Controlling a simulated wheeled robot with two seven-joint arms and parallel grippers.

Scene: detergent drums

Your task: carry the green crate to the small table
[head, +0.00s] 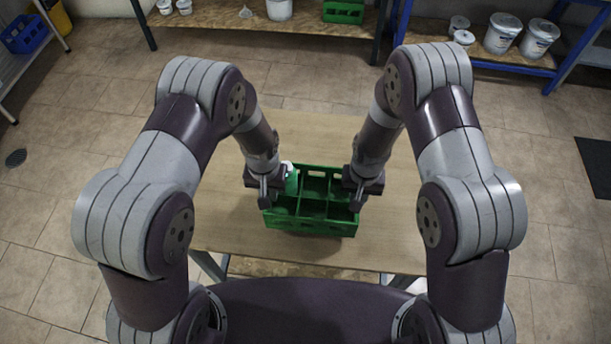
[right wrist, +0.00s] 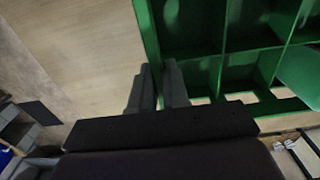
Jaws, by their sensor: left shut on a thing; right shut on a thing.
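The green crate (head: 312,226), divided into several compartments, is over the wooden table (head: 225,225) in front of me. I cannot tell whether it rests on the top or hangs just above it. My left gripper (head: 265,193) is shut on the crate's left side. My right gripper (head: 357,196) is shut on its right side. In the right wrist view, the fingers (right wrist: 159,88) are at the crate's side wall (right wrist: 149,35). A small whitish thing (head: 288,168) shows at the crate's left back, partly hidden by my left gripper.
A wooden shelf (head: 220,20) at the back holds a white tub (head: 279,9) and another green crate (head: 343,12). A blue-framed shelf with white drums (head: 502,33) stands back right. A blue crate (head: 24,34) is far left. Tiled floor is open on both sides.

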